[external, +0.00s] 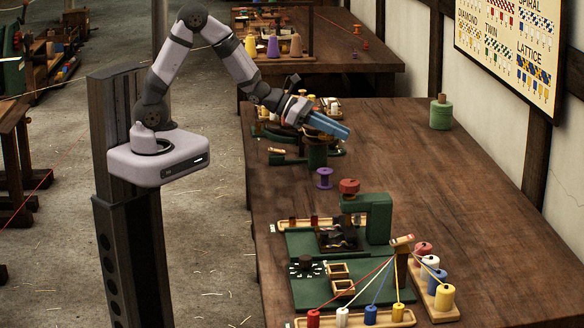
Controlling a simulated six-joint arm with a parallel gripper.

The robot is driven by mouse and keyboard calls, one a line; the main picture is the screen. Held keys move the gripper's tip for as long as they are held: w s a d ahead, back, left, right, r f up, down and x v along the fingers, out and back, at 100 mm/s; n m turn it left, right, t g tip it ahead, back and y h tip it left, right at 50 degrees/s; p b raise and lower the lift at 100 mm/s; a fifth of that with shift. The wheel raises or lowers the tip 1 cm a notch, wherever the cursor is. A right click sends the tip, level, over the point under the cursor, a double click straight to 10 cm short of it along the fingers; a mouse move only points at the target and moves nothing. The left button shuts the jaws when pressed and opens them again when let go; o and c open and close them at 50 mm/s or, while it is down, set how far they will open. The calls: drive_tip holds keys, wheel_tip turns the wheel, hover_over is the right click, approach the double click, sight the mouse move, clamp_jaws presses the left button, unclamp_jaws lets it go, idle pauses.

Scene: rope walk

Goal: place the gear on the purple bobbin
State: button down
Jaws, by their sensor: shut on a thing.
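My gripper (338,129), with blue fingers, is in the air over the far left part of the workbench. Its fingers look close together. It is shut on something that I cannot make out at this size. The purple bobbin (324,178) stands upright on the bench, lower in the picture than my gripper and apart from it. I cannot pick out the gear with certainty. A dark round piece (305,263) inside a ring of white marks lies on the green board, but I cannot tell whether it is a gear.
A green machine (378,216) with a red spool (349,187) stands near the bobbin. Coloured spools with taut threads fill the front. A dark green cylinder (317,153) stands below my gripper. A green container (440,112) stands at the back right. The bench's right side is clear.

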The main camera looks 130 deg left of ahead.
drive_tip(key=shift+f+p, duration=0.3)
drive_tip(key=shift+f, duration=4.55)
drive_tip(key=shift+f+b, duration=0.2)
drive_tip(key=shift+b, duration=0.1)
drive_tip(key=c, duration=1.6)
unclamp_jaws()
drive_tip(key=shift+r+p, duration=0.3)
drive_tip(key=shift+p, duration=0.05)
drive_tip(key=p+v, duration=0.4)
drive_tip(key=v, duration=0.8)
drive_tip(key=shift+p, duration=0.35)
